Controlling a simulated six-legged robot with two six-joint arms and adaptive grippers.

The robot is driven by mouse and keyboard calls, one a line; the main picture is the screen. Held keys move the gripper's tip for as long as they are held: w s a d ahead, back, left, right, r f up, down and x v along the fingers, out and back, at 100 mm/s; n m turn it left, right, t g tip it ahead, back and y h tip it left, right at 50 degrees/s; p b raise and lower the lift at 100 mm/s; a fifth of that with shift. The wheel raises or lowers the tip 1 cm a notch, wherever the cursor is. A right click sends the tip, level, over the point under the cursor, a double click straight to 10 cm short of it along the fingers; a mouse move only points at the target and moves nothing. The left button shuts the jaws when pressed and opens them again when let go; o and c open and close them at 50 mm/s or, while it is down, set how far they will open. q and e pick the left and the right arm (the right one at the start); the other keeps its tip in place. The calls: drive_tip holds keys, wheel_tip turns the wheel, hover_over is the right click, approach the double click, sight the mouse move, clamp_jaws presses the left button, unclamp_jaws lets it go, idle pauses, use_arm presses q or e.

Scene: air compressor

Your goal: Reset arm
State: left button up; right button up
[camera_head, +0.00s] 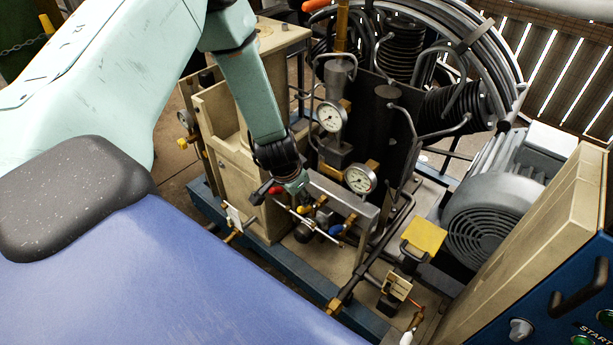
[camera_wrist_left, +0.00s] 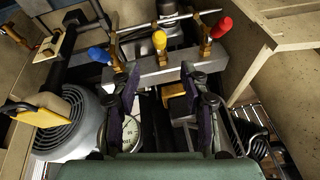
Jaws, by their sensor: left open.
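The compressor's valve bar (camera_head: 330,200) carries three handles. They are a red handle (camera_head: 276,190), a yellow handle (camera_head: 304,209) and a blue handle (camera_head: 335,229). My left arm comes in from the upper left, and its gripper (camera_head: 296,186) is at the bar, close to the red and yellow handles. In the left wrist view the gripper (camera_wrist_left: 160,80) is open, with nothing between its fingers. There the blue handle (camera_wrist_left: 99,54), yellow handle (camera_wrist_left: 159,39) and red handle (camera_wrist_left: 221,27) lie beyond the fingertips. Whether a finger touches the bar cannot be told. My right gripper is not in view.
Two pressure gauges, an upper one (camera_head: 330,117) and a lower one (camera_head: 360,179), stand beside the gripper. A tan housing (camera_head: 235,150) is left of it. A grey motor (camera_head: 490,215), hoses (camera_head: 500,60) and a blue control panel (camera_head: 580,300) lie to the right.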

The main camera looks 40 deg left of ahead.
use_arm(q)
drive_tip(key=s+d+f+n+g, duration=0.1)
drive_tip(key=s+d, duration=0.3)
drive_tip(key=s, duration=0.6)
drive_tip(key=s+d+f+n+g, duration=0.1)
drive_tip(key=s+d, duration=0.3)
drive_tip(key=s, duration=0.6)
drive_tip(key=s+d+f+n+g, duration=0.1)
drive_tip(key=s+d+f+g, duration=0.1)
drive_tip(key=s, duration=0.8)
drive_tip(key=shift+d+f+h, duration=0.4)
drive_tip(key=shift+d+f, duration=0.05)
drive_tip(key=shift+d, duration=0.8)
drive_tip(key=shift+f, duration=0.1)
